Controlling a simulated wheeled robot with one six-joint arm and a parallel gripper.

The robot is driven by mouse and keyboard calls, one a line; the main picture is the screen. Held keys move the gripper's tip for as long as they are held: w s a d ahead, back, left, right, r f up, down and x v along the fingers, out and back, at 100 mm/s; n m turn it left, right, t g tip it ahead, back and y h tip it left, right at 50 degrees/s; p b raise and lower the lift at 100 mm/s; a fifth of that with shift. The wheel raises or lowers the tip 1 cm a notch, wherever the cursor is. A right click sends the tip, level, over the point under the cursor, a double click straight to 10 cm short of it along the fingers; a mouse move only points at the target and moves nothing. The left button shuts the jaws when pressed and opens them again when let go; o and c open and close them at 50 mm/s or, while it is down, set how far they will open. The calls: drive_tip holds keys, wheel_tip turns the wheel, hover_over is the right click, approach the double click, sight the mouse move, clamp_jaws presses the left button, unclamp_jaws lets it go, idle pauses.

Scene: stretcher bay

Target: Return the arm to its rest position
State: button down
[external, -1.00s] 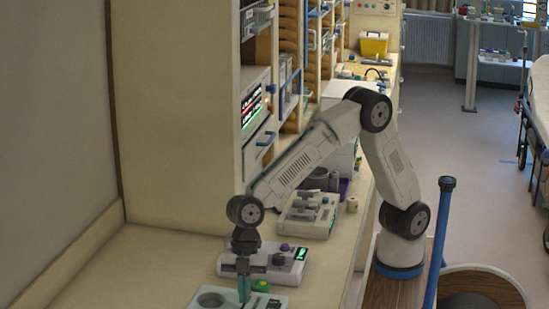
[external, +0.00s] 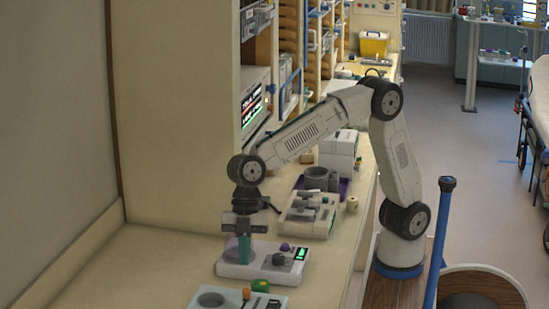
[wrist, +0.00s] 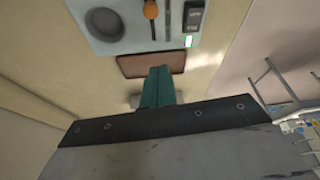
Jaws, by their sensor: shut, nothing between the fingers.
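My gripper (external: 244,250) hangs pointing down from the arm over the bench, in front of the white device with a purple knob and green display (external: 262,260). Its teal fingers are together and hold nothing. In the wrist view the shut fingers (wrist: 158,88) show at the middle, with a brown rectangular patch (wrist: 158,64) beyond them. My arm is bent, with its elbow high to the right of the gripper.
A grey device with an orange knob (external: 246,294) and a round recess stands at the front of the bench (external: 160,260). Another white device (external: 308,215) and a purple tray (external: 343,188) stand further back. A tall cabinet (external: 180,120) rises behind. The bench's left part is clear.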

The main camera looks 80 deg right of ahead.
drive_tip(key=s+d+m+h, duration=0.1)
drive_tip(key=s+d+m, duration=0.5)
drive_tip(key=d, duration=1)
drive_tip(key=s+d+f+m+t+h, duration=0.1)
drive_tip(key=s+d+m, duration=0.6)
drive_tip(key=d, duration=0.9)
drive_tip(key=s+d+m+t+h, duration=0.1)
drive_tip(key=s+d+m, duration=0.5)
drive_tip(key=d, duration=0.9)
drive_tip(key=shift+s+d+f+m+h, duration=0.3)
drive_tip(key=shift+s+d+m+h, duration=0.1)
drive_tip(key=shift+h, duration=0.1)
